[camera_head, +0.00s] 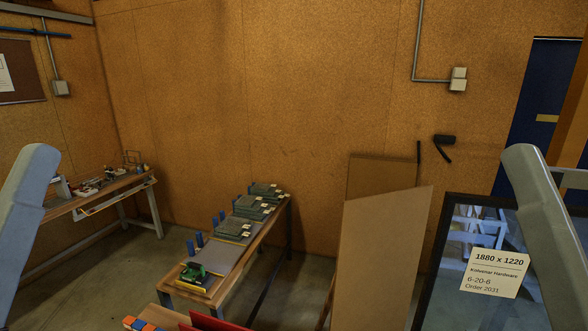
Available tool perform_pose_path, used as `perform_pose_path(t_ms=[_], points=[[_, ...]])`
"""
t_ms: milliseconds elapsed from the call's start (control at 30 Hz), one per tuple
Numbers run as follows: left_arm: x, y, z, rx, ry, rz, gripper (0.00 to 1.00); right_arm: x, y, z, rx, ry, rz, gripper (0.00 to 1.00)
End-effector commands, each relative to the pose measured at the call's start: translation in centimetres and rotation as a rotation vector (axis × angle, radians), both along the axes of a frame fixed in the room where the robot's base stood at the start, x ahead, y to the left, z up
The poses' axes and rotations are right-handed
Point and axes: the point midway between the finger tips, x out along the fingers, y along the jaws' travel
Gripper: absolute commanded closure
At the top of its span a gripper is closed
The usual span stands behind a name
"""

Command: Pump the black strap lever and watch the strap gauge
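A small black bent piece with a handle-like arm (445,141) shows against the back wall at right. I cannot tell whether it is the strap lever. I cannot make out a strap gauge. A dark-framed glass pane (429,285) stands tilted at the lower right, with a white label (494,272) reading "1880 x 1220" on it. Only grey links of my two arms show, at the left and right edges. Both grippers are out of the picture.
Brown boards (378,258) lean left of the glass. A low wooden bench (221,303) holds stacked grey-green packs (236,228) and a green tool (194,273). A workbench (124,185) stands at the far left. Bare floor shows between the benches.

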Motion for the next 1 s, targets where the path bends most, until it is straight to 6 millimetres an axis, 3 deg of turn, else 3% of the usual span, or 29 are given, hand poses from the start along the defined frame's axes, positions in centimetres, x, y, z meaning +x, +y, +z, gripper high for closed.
perform_pose_path(t_ms=[33, 100, 200, 300, 433, 1000], points=[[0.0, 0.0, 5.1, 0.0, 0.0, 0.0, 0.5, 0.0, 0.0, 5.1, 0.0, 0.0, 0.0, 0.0], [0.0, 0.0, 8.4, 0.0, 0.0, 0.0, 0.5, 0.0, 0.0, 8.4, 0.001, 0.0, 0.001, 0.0], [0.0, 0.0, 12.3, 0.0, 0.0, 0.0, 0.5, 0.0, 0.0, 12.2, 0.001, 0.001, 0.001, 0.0], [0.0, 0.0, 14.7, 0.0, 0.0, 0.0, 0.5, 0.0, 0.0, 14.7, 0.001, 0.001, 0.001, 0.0], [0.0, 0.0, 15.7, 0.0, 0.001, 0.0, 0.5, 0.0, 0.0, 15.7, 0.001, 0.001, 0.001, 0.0], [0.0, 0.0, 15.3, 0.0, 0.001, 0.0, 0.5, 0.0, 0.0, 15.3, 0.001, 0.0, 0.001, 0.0]])
